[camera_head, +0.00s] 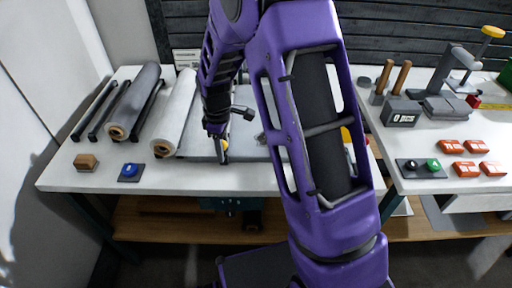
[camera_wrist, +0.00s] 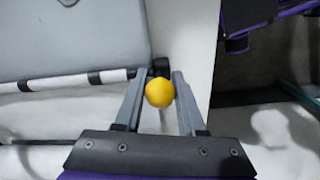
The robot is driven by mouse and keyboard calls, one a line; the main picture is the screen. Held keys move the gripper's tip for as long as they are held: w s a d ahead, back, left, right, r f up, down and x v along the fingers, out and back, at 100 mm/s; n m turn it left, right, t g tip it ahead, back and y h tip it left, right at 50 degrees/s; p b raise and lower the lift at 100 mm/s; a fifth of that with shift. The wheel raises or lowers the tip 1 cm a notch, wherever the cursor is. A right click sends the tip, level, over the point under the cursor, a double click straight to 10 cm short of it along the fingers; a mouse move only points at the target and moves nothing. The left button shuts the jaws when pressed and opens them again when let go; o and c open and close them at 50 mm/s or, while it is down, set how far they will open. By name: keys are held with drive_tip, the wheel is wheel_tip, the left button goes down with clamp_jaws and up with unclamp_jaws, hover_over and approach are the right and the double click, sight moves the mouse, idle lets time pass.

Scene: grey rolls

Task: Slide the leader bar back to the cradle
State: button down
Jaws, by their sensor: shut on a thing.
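My gripper (camera_wrist: 159,76) is shut on a yellow ball knob (camera_wrist: 159,93), with one grey finger on each side. A pale bar with black bands (camera_wrist: 60,83), apparently the leader bar, runs left from beside the knob in the wrist view, along the edge of a grey plate (camera_wrist: 75,38). A dark fitting at the bar's right end lies just beyond the knob. In the head view my gripper (camera_head: 222,147) is at the grey plate (camera_head: 199,147), with a bit of yellow showing; my arm hides much of the bar. I cannot tell which part is the cradle.
A grey roll (camera_head: 134,103) and a white roll (camera_head: 177,115) lie left on the white table (camera_head: 60,170). A second table (camera_head: 400,160) at right holds red blocks and a press.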

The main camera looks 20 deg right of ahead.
drive_tip(key=w+a, duration=0.1)
drive_tip(key=a, duration=0.2)
drive_tip(key=w+a, duration=0.1)
drive_tip(key=a, duration=0.3)
drive_tip(key=w+a, duration=0.1)
drive_tip(key=a, duration=0.2)
drive_tip(key=shift+a, duration=0.3)
drive_tip(key=c, duration=0.5)
unclamp_jaws()
drive_tip(key=shift+a, duration=0.1)
drive_tip(key=shift+r, duration=0.1)
drive_tip(key=shift+r, duration=0.35)
wheel_tip(320, 180, up, 16)
drive_tip(key=p, duration=0.2)
drive_tip(key=shift+r, duration=0.25)
